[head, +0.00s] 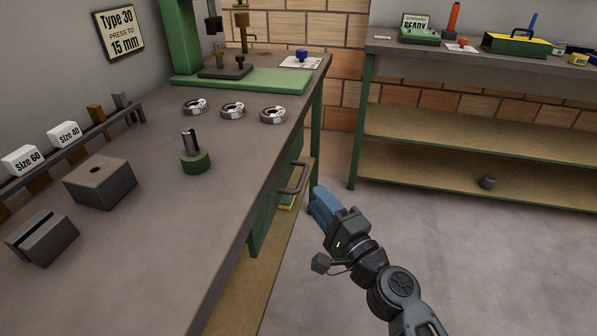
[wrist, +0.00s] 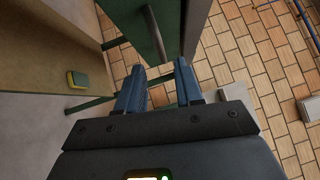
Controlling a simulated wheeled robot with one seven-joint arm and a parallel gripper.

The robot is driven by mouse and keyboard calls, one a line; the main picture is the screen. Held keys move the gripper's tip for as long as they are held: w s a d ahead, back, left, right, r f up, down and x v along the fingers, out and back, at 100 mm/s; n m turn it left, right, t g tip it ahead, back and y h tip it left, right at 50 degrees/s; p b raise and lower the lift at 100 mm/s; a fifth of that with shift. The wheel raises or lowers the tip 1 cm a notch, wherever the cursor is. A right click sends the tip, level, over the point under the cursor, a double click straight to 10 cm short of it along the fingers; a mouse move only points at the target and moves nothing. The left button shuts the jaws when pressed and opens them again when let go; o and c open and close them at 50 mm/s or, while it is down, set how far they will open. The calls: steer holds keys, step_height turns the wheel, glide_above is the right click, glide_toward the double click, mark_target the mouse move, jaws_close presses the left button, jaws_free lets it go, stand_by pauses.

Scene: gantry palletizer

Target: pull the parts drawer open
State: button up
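The parts drawer has a green front (head: 272,207) under the edge of the workbench and looks flush with it. Its dark bar handle (head: 296,178) sticks out toward the aisle. My gripper (head: 319,198) has blue fingers and is just right of the handle in the head view, apparently close to it. In the wrist view the two fingers of my gripper (wrist: 160,80) stand apart with nothing seen held between them. A green panel with a thin dark curved bar (wrist: 155,32) lies beyond the fingertips; I cannot tell whether the bar is between them.
The workbench top (head: 225,200) holds several bearing rings, a green-based pin (head: 195,160) and grey blocks. A green press (head: 240,80) stands at its far end. A yellow-green item (head: 287,204) is on the lower shelf. A second bench (head: 480,58) stands behind; the floor to the right is clear.

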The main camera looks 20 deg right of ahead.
mark_target(302, 178)
steer(key=w, duration=0.2)
steer(key=w+p, duration=0.1)
steer(key=w, duration=0.2)
steer(key=w+a+r, duration=0.1)
steer(key=w, duration=0.1)
steer(key=shift+w, duration=0.3)
steer(key=shift+c, duration=0.5)
jaws_close()
